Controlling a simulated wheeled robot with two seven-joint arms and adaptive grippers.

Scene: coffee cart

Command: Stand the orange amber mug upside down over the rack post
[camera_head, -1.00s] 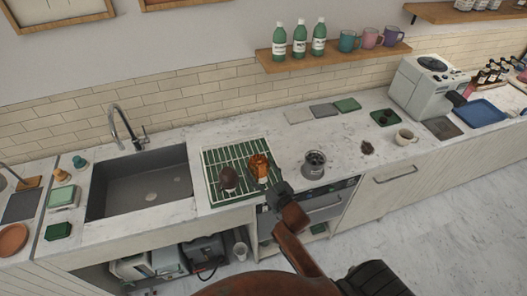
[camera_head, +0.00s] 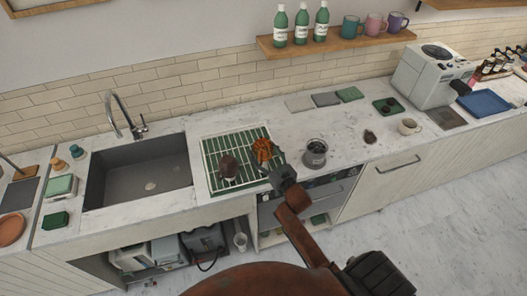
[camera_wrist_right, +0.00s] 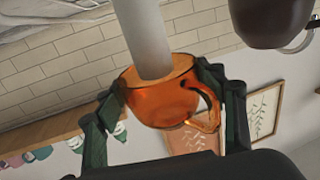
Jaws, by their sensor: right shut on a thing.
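The orange amber mug (camera_head: 262,150) is above the right part of the green rack (camera_head: 210,183). My right gripper (camera_head: 271,166) is shut on it. In the wrist view, which shows the room upside down, the mug (camera_wrist_right: 160,98) sits between the two dark fingers (camera_wrist_right: 167,105), its mouth facing down in the room. The pale rack post (camera_wrist_right: 146,35) meets the mug's mouth and its end appears within the rim; how deep it goes is unclear. The handle is beside one finger. My left gripper is not in view.
A dark brown mug (camera_head: 228,168) stands on the rack left of the orange mug, and shows close by in the wrist view (camera_wrist_right: 272,20). A glass container (camera_head: 315,153) stands to the right. The sink (camera_head: 140,178) lies left of the rack.

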